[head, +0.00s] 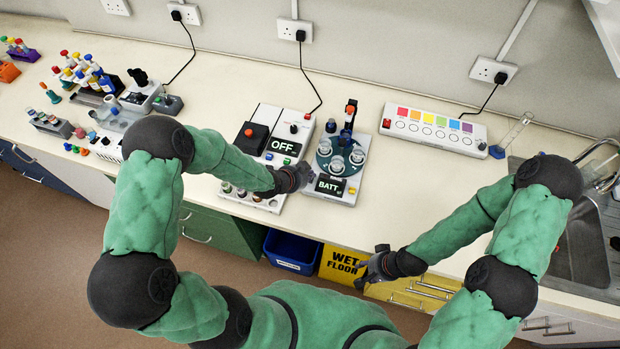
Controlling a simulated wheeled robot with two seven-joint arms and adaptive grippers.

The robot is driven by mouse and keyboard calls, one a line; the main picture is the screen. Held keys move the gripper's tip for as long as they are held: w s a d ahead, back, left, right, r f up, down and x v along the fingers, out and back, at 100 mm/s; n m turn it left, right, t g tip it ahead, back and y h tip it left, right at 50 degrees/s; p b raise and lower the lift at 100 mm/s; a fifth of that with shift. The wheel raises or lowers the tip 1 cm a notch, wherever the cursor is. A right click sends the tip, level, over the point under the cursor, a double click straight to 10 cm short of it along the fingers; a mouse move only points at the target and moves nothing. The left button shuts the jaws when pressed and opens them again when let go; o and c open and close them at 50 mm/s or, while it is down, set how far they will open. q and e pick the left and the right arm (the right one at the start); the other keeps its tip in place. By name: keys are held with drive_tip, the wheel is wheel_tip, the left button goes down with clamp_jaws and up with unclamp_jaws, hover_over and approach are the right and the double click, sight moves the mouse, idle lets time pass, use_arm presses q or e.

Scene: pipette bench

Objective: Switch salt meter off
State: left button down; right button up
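Two white instruments stand side by side mid-bench, and I cannot tell by label which is the salt meter. The left instrument (293,124) has a black block on top, a small display (284,146) reading "OFF" and several round cups at its front. The right instrument (347,192) has a teal disc with several glass cups, an upright post and a display (330,186) reading "BATT". My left gripper (304,178) is over the front of the left instrument, close to the BATT display; its fingers are too small to read. My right gripper (370,267) appears open and empty, in front of the bench edge.
A white strip with coloured squares (434,127) lies to the right, with a glass cylinder (516,130) and a sink (585,245) beyond. Bottle racks and small devices crowd the left end. A blue bin (291,250) and yellow sign (342,263) stand below the bench.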

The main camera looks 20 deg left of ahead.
use_arm(q)
drive_tip(key=shift+f+b, duration=0.45)
drive_tip(key=shift+b, duration=0.1)
idle(0.7)
drive_tip(key=shift+r, duration=0.1)
drive_tip(key=shift+r+p, duration=0.5)
drive_tip(key=shift+r, duration=0.35)
wheel_tip(320, 180, up, 6)
drive_tip(key=p, duration=0.3)
idle(0.4)
